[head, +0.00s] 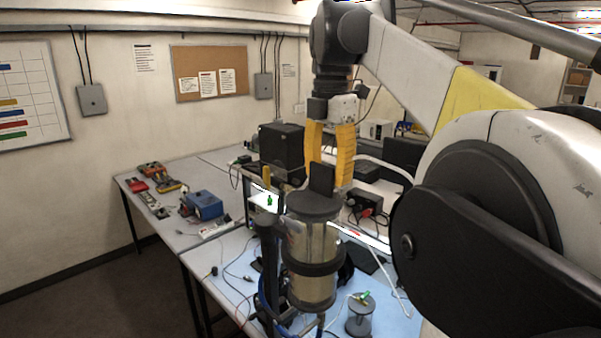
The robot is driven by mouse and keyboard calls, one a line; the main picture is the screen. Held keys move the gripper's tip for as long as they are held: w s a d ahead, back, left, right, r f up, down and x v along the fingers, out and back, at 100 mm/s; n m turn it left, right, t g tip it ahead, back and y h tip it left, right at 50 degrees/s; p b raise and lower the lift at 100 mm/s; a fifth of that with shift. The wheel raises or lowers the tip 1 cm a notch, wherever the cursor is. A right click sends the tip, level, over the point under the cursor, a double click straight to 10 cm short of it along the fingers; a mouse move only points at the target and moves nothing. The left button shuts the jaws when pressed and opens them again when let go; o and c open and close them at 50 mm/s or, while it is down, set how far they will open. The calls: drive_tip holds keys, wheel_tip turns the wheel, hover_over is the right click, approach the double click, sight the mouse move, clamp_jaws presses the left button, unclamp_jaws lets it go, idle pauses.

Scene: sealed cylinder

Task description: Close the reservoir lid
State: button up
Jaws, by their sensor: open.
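The reservoir (310,246) is a clear upright cylinder with dark bands, held on a stand at lower centre. Its dark round lid (314,205) sits at the top, and a flat dark handle (321,179) rises from it. I cannot tell from this view whether the lid is fully seated or turned. My gripper (328,178) points down above the lid with its yellow fingers apart. The handle shows between the fingertips, and I cannot tell whether they touch it. The handle hides part of the right finger's surroundings.
A smaller clear cylinder (359,316) with a dark top stands on the blue mat, lower right of the reservoir. A blue box (202,204), a black box (282,150) and cables crowd the benches. My arm covers the right side.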

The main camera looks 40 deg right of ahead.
drive_tip(key=shift+d, duration=0.1)
clamp_jaws()
